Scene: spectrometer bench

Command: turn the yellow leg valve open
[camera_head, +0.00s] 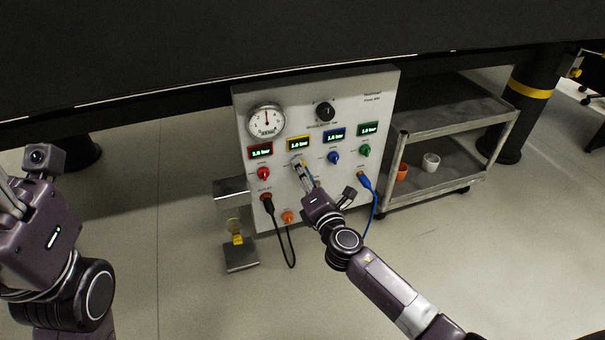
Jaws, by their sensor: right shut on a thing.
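The white panel (352,95) carries a row of displays, with the yellow-framed display (298,143) second from left. A red knob (263,173), a blue knob (334,157) and a green knob (365,150) sit under their matching displays. My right gripper (298,163) reaches up to the panel just below the yellow display. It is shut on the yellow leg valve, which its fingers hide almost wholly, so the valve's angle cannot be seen. My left gripper (12,203) is at the left edge, away from the panel, its fingers partly cut off.
A round gauge (267,121) and a black dial (325,112) are above the displays. A black cable (292,250) and a blue cable (376,205) hang from the panel. A stand with a yellow item (237,239) is left; a grey cart (440,180) is right.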

